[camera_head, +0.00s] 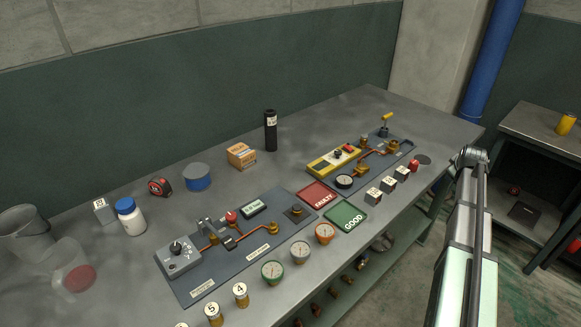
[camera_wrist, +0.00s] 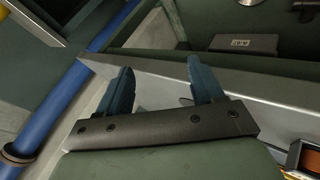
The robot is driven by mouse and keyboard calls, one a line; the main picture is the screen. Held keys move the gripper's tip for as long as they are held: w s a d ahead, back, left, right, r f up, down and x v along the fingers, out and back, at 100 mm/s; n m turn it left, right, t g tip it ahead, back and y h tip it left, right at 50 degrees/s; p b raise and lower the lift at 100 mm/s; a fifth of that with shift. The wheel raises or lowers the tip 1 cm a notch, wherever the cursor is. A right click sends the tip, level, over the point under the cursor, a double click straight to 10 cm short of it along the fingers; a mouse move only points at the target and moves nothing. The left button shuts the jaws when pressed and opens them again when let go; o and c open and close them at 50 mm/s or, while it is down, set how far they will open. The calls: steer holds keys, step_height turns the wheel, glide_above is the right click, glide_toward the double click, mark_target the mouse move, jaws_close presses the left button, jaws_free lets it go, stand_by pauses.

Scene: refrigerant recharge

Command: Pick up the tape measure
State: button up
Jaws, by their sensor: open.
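The tape measure (camera_head: 160,187) is small, red and black. It sits on the grey workbench (camera_head: 110,268) near the back wall, at the left in the head view. It stands between a white bottle with a blue lid (camera_head: 130,216) and a blue tin (camera_head: 197,177). My gripper (camera_wrist: 157,85) shows in the wrist view with two blue fingers spread apart and nothing between them. It is far from the tape measure, which is not in the wrist view. In the head view my arm is at the right, off the bench's right side.
A small orange box (camera_head: 241,155) and a black cylinder (camera_head: 270,131) stand along the back. Panels with copper piping, a red tray (camera_head: 317,194), a green tray (camera_head: 345,216) and several gauges fill the middle and front. A clear jug (camera_head: 72,270) stands at left.

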steer(key=w+a+r+n+t+y, duration=0.1)
steer(key=w+a+r+n, duration=0.1)
steer(key=w+a+r, duration=0.7)
steer(key=w+a+r+n+y, duration=0.1)
steer(key=w+a+y, duration=0.15)
steer(key=a, duration=1.75)
step_height(320, 180, up, 2)
steer(key=n+g+y, duration=0.6)
steer(key=g, duration=0.2)
glide_above(157, 178)
steer(key=s+d, duration=0.1)
steer(key=d, duration=0.4)
steer(key=x, duration=1.2)
steer(key=shift+w+a+f, duration=0.1)
steer(key=shift+w+f, duration=0.1)
steer(key=shift+f, duration=0.1)
jaws_close()
